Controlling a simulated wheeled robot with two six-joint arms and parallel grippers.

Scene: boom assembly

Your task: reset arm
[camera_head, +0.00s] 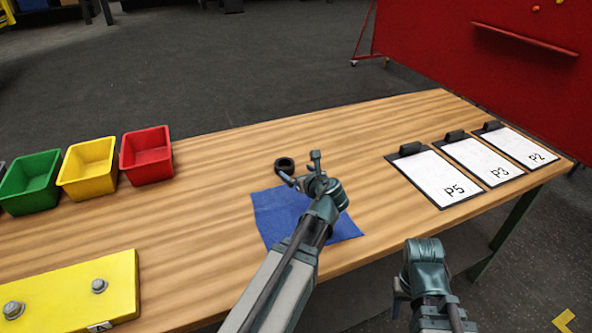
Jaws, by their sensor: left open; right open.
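My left gripper (303,172) reaches in over the wooden table, above the blue cloth (275,215). Its jaws are apart, and I see nothing held between them. A small black ring-shaped part (284,164) is just beyond the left gripper's fingers, near the cloth's far edge; I cannot tell whether it touches a finger. My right gripper (400,292) is open at the lower right, in front of the table's near edge, with nothing visible in it. The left arm hides part of the cloth.
Green (30,182), yellow (88,168) and red (147,155) bins stand at the left. A yellow block with bolts (70,285) lies at the near left. Clipboards P5 (437,178), P3 (484,160) and P2 (520,145) lie at the right. The table's far middle is clear.

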